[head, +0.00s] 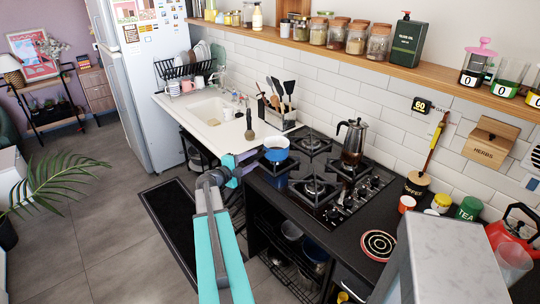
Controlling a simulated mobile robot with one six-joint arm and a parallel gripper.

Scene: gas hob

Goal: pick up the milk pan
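A small blue pan (276,154), which I take for the milk pan, is at the left front of the gas hob (312,215). Whether the fingers are open, shut or touching the pan is too small to tell.
A moka pot (352,141) stands on the hob's back right. A utensil holder (277,110) is behind the pan. The sink (209,110) lies to the left. A red kettle (514,233) and canisters stand at right. A jar shelf (410,66) runs above.

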